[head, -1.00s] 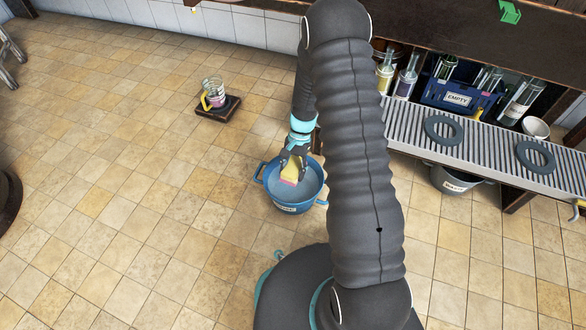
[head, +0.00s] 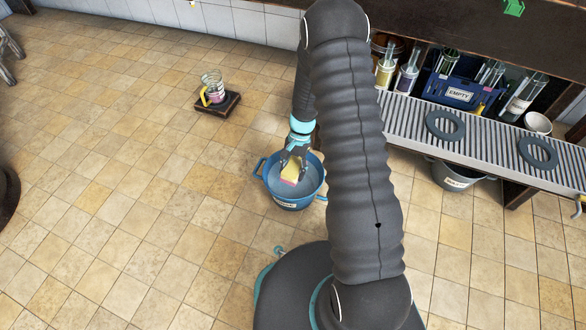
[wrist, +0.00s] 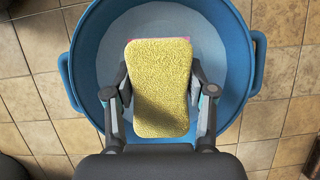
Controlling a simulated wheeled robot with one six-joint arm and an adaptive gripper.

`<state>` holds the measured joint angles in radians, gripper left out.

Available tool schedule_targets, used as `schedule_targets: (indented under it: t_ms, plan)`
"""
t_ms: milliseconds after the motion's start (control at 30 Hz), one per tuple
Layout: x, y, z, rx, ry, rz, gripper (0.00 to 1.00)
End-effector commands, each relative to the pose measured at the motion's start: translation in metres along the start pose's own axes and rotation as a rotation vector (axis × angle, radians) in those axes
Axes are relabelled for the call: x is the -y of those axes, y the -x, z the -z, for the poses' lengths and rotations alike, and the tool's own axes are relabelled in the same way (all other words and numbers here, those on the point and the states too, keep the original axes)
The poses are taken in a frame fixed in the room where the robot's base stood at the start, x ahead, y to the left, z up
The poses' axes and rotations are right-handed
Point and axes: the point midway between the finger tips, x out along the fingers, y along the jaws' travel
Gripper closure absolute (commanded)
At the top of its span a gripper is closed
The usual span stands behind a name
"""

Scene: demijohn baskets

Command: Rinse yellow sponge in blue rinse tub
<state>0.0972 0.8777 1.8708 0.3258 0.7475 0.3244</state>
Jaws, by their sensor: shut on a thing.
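The yellow sponge (wrist: 159,85) is held between the two fingers of my gripper (wrist: 160,98), one finger on each side. A strip of pink shows at its far edge in the wrist view. In the head view the sponge (head: 290,173) is over the mouth of the blue rinse tub (head: 309,190), with my gripper (head: 296,155) above it. The wrist view shows the tub's rim (wrist: 82,60) around the sponge and a pale blue inside. I cannot tell whether the sponge touches the water.
A jug with a yellow handle (head: 213,90) stands on a dark block on the tiles. At right, a ribbed grey counter (head: 408,118) carries two dark rings (head: 445,125). A blue crate marked EMPTY (head: 458,95) is behind it, a bucket (head: 455,177) below.

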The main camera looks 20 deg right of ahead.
Motion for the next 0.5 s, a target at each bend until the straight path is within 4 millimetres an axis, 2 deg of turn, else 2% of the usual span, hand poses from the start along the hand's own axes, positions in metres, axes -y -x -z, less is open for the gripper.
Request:
schedule_targets:
  t_ms: [500]
  plan:
    - [0.0,-0.021,0.009,0.0,0.001,0.0,0.73]
